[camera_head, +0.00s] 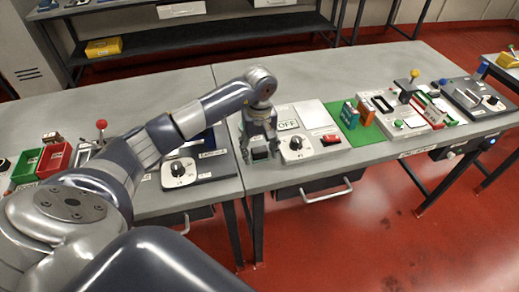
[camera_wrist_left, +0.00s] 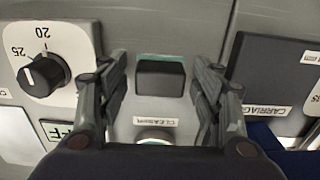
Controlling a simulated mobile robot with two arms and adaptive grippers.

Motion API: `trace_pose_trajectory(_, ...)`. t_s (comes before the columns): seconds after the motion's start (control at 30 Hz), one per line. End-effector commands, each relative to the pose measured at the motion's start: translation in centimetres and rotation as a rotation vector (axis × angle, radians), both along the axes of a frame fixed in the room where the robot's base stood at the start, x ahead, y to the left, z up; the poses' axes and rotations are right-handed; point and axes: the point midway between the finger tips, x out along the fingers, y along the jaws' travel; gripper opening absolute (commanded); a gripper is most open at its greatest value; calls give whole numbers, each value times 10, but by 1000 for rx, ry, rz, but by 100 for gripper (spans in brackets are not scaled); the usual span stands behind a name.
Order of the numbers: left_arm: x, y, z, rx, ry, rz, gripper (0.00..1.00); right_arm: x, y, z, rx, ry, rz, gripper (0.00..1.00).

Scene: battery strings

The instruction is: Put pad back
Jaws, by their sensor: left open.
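A small dark block (camera_wrist_left: 160,78), which looks like the pad, sits on the grey bench surface between a labelled strip and a thin teal patch. In the head view the block (camera_head: 260,154) shows at the bench's front edge, under my left gripper (camera_head: 259,142). In the left wrist view the gripper (camera_wrist_left: 161,68) is open, with one finger on each side of the block and gaps showing between. I cannot tell the fingers' height above the bench. A round white and green piece (camera_wrist_left: 154,135) shows partly behind the gripper body. The right gripper is not in view.
A dial panel (camera_head: 297,147) stands close right of the gripper, and a dark panel marked CARRIAGE (camera_wrist_left: 275,75) close on the other side. A red switch (camera_head: 331,139) and a green mat (camera_head: 349,133) with upright blocks lie further right. A drawer handle (camera_head: 327,190) sticks out below.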

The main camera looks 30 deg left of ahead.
Motion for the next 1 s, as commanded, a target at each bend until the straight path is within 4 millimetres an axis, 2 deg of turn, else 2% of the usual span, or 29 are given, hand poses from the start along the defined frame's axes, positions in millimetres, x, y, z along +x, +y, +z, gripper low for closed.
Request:
trace_pose_trajectory(0.13,0,0,4,-1,1,0,59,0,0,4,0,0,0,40)
trace_pose_trajectory(0.23,2,0,14,-1,-6,0,59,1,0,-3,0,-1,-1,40)
trace_pose_trajectory(0.7,1,0,102,0,-4,-1,59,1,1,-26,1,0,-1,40)
trace_pose_trajectory(1.0,0,0,122,-1,1,0,59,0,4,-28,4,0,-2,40)
